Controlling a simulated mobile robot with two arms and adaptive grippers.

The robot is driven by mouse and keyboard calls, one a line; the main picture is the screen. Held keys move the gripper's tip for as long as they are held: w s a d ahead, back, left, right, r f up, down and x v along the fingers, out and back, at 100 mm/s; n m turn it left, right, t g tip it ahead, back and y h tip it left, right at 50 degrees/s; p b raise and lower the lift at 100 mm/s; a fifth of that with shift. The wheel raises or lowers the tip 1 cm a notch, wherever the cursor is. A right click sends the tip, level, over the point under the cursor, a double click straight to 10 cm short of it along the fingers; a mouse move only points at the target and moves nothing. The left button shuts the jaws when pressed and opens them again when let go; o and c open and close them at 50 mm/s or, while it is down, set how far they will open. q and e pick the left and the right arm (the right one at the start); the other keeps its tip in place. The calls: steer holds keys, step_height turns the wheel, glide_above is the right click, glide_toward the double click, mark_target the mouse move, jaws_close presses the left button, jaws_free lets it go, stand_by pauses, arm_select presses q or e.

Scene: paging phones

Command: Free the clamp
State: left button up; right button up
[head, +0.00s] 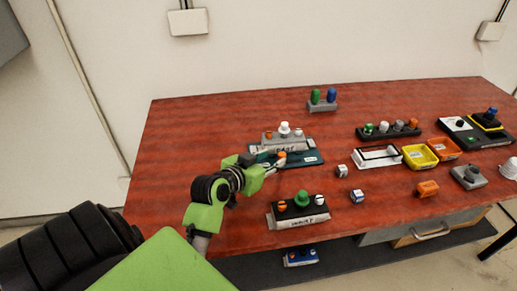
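My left gripper (276,164) reaches over the table at the front end of a dark teal board (308,158). Its fingertips are at a small orange piece (282,155) on that board; whether they grip it is too small to tell. Behind the fingertips, a grey block (275,138) on the board carries a white knob (284,128) and orange pieces. I cannot make out which part is the clamp; the gripper may hide some of it. My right gripper is not in view.
A black-topped block (300,213) with green, orange and white knobs stands near the front edge. Right of the board lie small white cubes (342,170), a white tray (377,163), yellow (419,157) and orange bins (444,149). The table's left part (180,140) is clear.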

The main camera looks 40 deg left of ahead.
arm_select(q)
steer(key=v, duration=0.8)
steer(key=shift+s, duration=0.2)
steer(key=shift+a, duration=0.1)
